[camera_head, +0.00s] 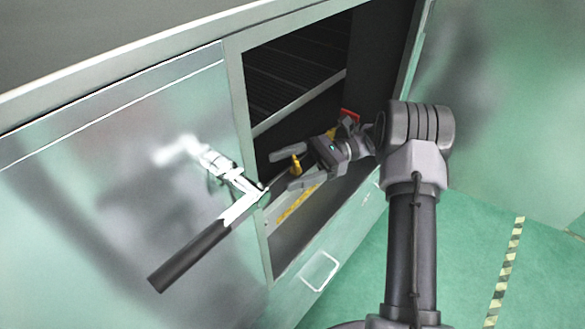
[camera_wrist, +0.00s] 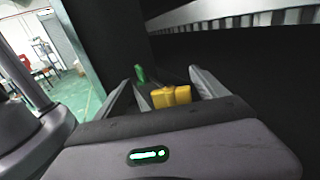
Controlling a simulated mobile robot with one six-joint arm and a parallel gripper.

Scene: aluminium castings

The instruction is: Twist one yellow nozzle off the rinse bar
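A small yellow nozzle (camera_head: 296,164) sits between the two fingers of my gripper (camera_head: 288,170), inside the dark opening of the metal cabinet. In the wrist view the yellow nozzle (camera_wrist: 171,96) lies between the finger ends and fills most of the gap. My gripper (camera_wrist: 168,85) has its fingers well apart there. Whether both fingers touch the nozzle is not clear. A small green piece (camera_wrist: 139,74) shows by the left fingertip. I cannot make out the rinse bar, or whether the nozzle is joined to it, against the dark interior.
The cabinet's front panel (camera_head: 110,190) carries a bright lever with a dark handle (camera_head: 190,255) close to the opening. A light shelf edge (camera_head: 300,103) crosses the opening above my gripper. A yellow strip (camera_head: 297,205) runs below it. Green floor lies at the right.

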